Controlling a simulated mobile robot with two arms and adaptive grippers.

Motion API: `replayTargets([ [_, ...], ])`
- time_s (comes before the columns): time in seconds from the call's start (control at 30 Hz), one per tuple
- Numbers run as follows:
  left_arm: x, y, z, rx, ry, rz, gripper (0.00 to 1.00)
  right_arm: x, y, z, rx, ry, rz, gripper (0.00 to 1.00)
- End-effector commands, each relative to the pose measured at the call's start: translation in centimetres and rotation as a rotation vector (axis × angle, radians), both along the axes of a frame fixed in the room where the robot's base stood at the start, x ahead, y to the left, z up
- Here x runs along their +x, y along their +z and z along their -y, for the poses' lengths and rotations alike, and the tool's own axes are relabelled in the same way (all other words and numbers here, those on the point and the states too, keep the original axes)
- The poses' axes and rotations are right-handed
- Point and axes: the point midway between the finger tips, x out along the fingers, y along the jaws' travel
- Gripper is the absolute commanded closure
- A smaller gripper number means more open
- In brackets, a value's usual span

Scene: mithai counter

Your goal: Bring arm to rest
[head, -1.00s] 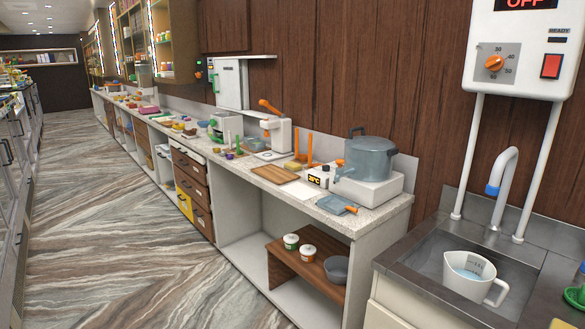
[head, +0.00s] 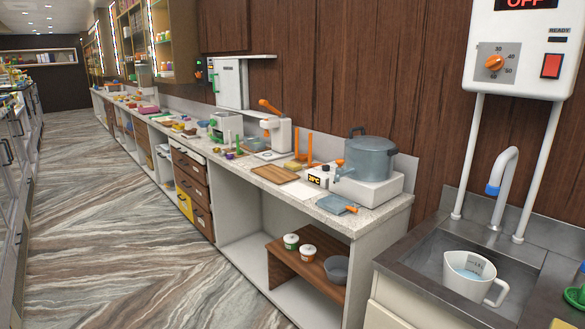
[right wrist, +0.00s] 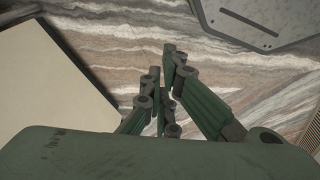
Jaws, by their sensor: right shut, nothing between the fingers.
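My right gripper (right wrist: 163,72) shows in the right wrist view as dark green fingers drawn together at the tips. It is shut with nothing in it, above the streaked floor (right wrist: 120,45). It touches nothing that I can see. Neither arm shows in the head view, and my left gripper is in neither view.
A long counter (head: 370,222) runs along the wall with a pot (head: 369,158) on a white base. A sink (head: 430,262) at the right holds a white measuring jug (head: 465,272). The aisle floor (head: 130,230) is clear. A pale panel (right wrist: 50,80) stands left of the right gripper.

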Motion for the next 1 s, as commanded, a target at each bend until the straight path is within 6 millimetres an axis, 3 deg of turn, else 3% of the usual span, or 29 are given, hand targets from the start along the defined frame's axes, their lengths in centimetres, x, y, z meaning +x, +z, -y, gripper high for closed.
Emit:
replayTargets([
  [0.03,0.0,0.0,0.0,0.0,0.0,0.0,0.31,-1.7,-2.5,0.2,-0.003,0.003,-0.022,1.0],
  [0.2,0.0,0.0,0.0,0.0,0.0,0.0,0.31,-7.3,-8.8,1.2,-0.009,0.012,-0.059,1.0],
  [0.4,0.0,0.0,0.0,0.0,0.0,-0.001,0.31,-13.3,-12.7,2.3,-0.013,0.019,-0.089,1.0],
  [0.6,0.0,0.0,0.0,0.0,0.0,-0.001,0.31,-15.8,-13.8,2.8,-0.015,0.023,-0.099,1.0],
  [1.0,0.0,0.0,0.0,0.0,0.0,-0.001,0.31,-15.8,-13.8,2.8,-0.015,0.023,-0.099,1.0],
])
